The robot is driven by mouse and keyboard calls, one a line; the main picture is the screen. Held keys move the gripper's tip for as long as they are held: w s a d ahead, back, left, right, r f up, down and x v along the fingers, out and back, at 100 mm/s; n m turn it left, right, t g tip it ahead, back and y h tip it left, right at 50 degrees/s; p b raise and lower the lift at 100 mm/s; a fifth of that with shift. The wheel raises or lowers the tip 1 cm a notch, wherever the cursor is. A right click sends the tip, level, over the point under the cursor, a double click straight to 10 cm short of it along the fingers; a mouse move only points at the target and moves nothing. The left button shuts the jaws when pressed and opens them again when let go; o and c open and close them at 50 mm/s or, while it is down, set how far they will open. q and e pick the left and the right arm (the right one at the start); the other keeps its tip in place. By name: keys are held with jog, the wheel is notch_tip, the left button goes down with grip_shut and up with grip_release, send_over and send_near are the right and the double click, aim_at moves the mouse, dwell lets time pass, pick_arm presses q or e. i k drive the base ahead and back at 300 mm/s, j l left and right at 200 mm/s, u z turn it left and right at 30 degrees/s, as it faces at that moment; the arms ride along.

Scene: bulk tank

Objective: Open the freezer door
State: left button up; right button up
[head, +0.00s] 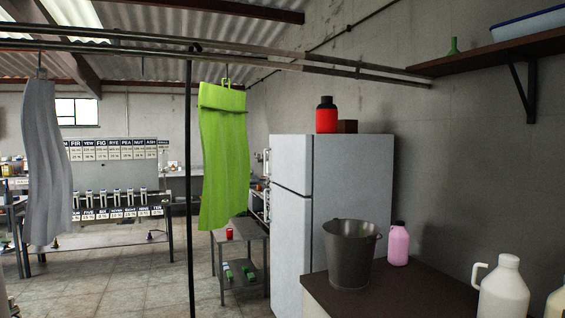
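A tall white freezer (352,180) stands against the right wall, with its side facing me. Its narrow door front (291,215) faces left and is split by a gap into a short upper door (291,162) and a taller lower one. Both doors look shut. Small handles (266,165) show at the left edge of the front, seen almost edge-on. The lower part of the freezer is partly hidden by the counter. Neither of my grippers is in view.
A counter (395,295) with a dark bucket (352,252), a pink bottle (398,243) and a white jug (504,290) stands in front. A black pole (190,200) and hanging green cloth (224,155) are left of the freezer. A small table (240,240) is near its front.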

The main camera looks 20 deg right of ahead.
aim_at(291, 154)
jog(key=i+u, duration=0.1)
jog(key=u, duration=0.85)
jog(key=i+l+u, duration=0.15)
jog(key=u, duration=0.8)
jog(key=i+l+u, duration=0.1)
jog(key=u, duration=0.35)
jog(key=l+u, duration=0.25)
jog(key=l, duration=0.6)
jog(key=k+l+u, duration=0.2)
jog(key=l, duration=0.65)
jog(key=i+l+u, duration=0.15)
jog(key=l+u, duration=0.25)
jog(key=l, duration=0.75)
jog(key=l+u, duration=0.4)
jog(key=l, duration=0.75)
jog(key=l+z, duration=0.25)
jog(key=l, duration=0.35)
jog(key=l+z, duration=0.25)
jog(key=l, duration=0.35)
jog(key=l+z, duration=0.25)
jog(key=l, duration=0.3)
jog(key=i+l+z, duration=0.15)
jog(key=l+z, duration=0.15)
jog(key=l, duration=0.25)
jog(key=l+z, duration=0.5)
jog(key=i+l+z, duration=0.15)
jog(key=l+z, duration=0.35)
jog(key=l, duration=0.2)
